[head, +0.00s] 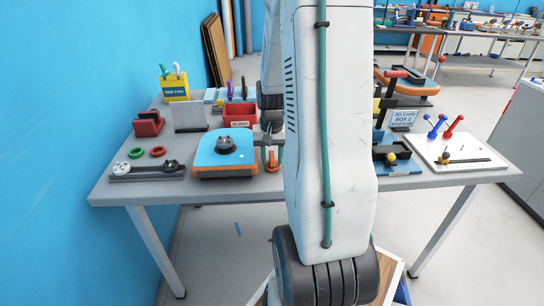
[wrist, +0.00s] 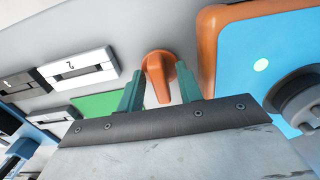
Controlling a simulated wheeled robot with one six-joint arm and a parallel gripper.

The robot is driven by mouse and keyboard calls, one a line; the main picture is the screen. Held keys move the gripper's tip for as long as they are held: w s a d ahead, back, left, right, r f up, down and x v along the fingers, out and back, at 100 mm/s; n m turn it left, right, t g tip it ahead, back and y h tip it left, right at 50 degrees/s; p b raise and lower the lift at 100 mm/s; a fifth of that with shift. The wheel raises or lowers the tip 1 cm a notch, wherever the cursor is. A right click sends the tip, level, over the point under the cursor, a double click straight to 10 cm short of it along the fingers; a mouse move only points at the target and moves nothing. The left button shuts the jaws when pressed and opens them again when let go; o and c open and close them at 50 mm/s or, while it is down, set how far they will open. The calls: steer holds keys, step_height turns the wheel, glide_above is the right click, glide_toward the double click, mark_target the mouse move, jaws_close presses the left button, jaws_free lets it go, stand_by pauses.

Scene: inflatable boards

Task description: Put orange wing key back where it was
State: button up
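The orange wing key (wrist: 158,68) is in the wrist view, at the ends of my gripper's two green fingers (wrist: 160,80). The fingers are spread, one on each side of the key, with gaps beside its narrow part; contact at the tips is not clear. In the head view the orange key (head: 271,160) shows small on the grey table (head: 230,190), right of the blue board with orange edge (head: 208,152). My arm hides much of the area around it. The board also shows in the wrist view (wrist: 240,50), right of the key.
A red bin (head: 239,115), a yellow holder (head: 175,87) and a red block (head: 148,124) stand behind on the left. Green and red rings (head: 157,152) lie at left. A white board with blue and red handles (head: 450,150) is at right. White slotted blocks (wrist: 78,65) lie left of the key.

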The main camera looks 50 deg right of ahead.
mark_target(272, 155)
step_height(272, 155, up, 12)
steer(key=s+a+r+n, duration=0.15)
steer(key=a+r, duration=0.25)
steer(key=a, duration=0.4)
steer(key=a+r+n, duration=0.3)
steer(key=a, duration=0.6)
steer(key=s+a+r+n+t, duration=0.1)
steer(key=s+a+n, duration=0.4)
steer(key=s+a, duration=0.6)
steer(key=shift+a+r, duration=0.3)
steer(key=shift+a, duration=0.85)
steer(key=shift+n, duration=0.25)
